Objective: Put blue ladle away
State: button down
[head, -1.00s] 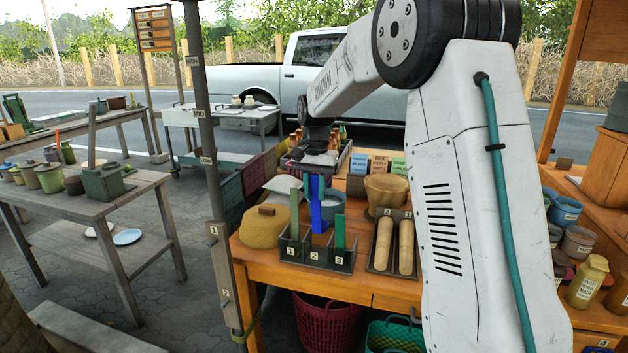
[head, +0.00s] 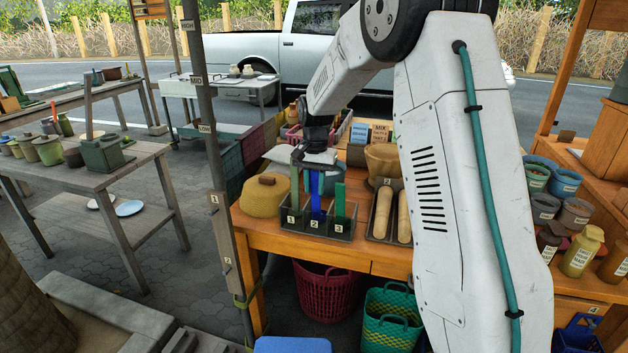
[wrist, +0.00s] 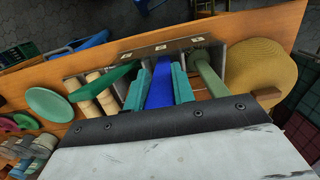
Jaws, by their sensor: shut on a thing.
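A dark three-slot rack (head: 342,237) stands on the wooden counter, numbered 1, 2, 3 from the left. The blue ladle (head: 315,203) is upright, its lower part down in the middle slot, number 2; the slot wall hides its bottom end. My gripper (head: 316,168) is above the rack, shut on the blue ladle's upper part. In the wrist view, my gripper's teal fingers (wrist: 159,78) press on both sides of the blue ladle (wrist: 159,92). A green handle (head: 294,190) stands in slot 1 and another green handle (head: 340,200) in slot 3.
A woven tan lidded basket (head: 264,197) sits close left of the rack. A tray with two rolling pins (head: 404,216) is close right. A clay-coloured bowl (head: 383,161) and labelled boxes (head: 380,133) stand behind. A post (head: 205,120) rises at the counter's left end.

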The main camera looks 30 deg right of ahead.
aim_at(315, 171)
dwell(0.4)
jog(key=c, duration=1.1)
grip_release()
notch_tip(315, 171, up, 8)
jog(key=shift+w+d+f, duration=0.1)
jog(key=s+a+r+n+t, duration=0.15)
jog(key=s+a+r, duration=0.3)
jog(key=s, duration=0.55)
jog(key=s+a+r+n+g, duration=0.1)
jog(key=s+a+r+n, duration=0.3)
jog(key=s, duration=0.6)
jog(key=s+a+f+n, duration=0.1)
jog(key=s, duration=0.8)
jog(key=s+a+f+n+t, duration=0.1)
jog(key=s+f+n, duration=0.1)
jog(key=s, duration=0.8)
jog(key=shift+a+f, duration=0.2)
